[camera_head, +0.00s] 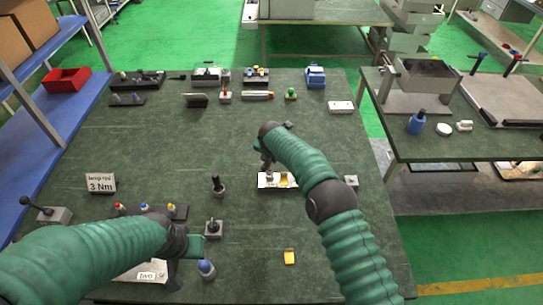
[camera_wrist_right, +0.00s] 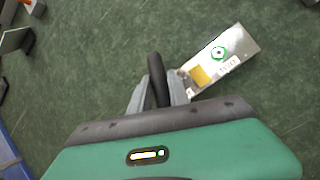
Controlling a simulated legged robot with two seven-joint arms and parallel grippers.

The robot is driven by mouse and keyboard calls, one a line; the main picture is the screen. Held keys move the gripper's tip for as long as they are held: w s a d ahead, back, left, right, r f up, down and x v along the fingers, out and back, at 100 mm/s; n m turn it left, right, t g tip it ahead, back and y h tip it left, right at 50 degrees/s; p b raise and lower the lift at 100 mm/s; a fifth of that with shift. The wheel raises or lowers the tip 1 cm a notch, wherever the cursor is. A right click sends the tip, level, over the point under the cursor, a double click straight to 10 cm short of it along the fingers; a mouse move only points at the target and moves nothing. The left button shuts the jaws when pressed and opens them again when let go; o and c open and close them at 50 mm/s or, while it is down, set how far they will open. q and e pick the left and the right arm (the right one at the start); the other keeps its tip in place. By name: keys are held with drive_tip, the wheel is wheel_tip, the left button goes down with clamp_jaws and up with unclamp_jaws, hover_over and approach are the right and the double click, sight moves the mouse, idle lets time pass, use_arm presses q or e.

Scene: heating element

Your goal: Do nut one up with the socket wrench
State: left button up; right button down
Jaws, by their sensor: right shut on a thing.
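In the right wrist view my right gripper (camera_wrist_right: 159,92) is shut on a black upright handle, which I take to be the socket wrench (camera_wrist_right: 155,68). The plate (camera_wrist_right: 238,43) lies to its right, with a yellow square and a green-ringed nut (camera_wrist_right: 218,53) beside a small label I cannot read for sure. Nut one and the wrench's lower end are hidden. My left gripper (camera_head: 190,244) hovers at the near left; its fingers are unclear.
A sign reading 3 Nm (camera_head: 101,184) stands at the left. A black-handled tool (camera_head: 217,186) and a small grey block (camera_head: 213,229) stand left of the plate. A yellow piece (camera_head: 289,257) lies in front.

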drive_tip(key=shift+r+n+y, duration=0.2)
drive_tip(key=shift+n+y, duration=0.1)
drive_tip(key=shift+n, duration=0.4)
drive_tip(key=shift+a+f+n+y, duration=0.15)
drive_tip(key=shift+n+y, duration=0.15)
drive_tip(key=shift+n, duration=0.6)
use_arm(q)
drive_tip(key=shift+d+r, duration=0.15)
drive_tip(key=shift+r, duration=0.25)
use_arm(e)
drive_tip(key=shift+w, duration=0.1)
drive_tip(key=shift+f+n+y, duration=0.1)
drive_tip(key=shift+n+y, duration=0.3)
drive_tip(key=shift+n, duration=0.2)
drive_tip(key=shift+a+n+g+y+b, duration=0.25)
drive_tip(key=shift+n+g+y+b, duration=0.05)
drive_tip(key=shift+n+b, duration=0.55)
drive_tip(key=shift+n, duration=0.45)
use_arm(q)
drive_tip(key=shift+s+x, duration=0.25)
drive_tip(key=shift+x, duration=0.8)
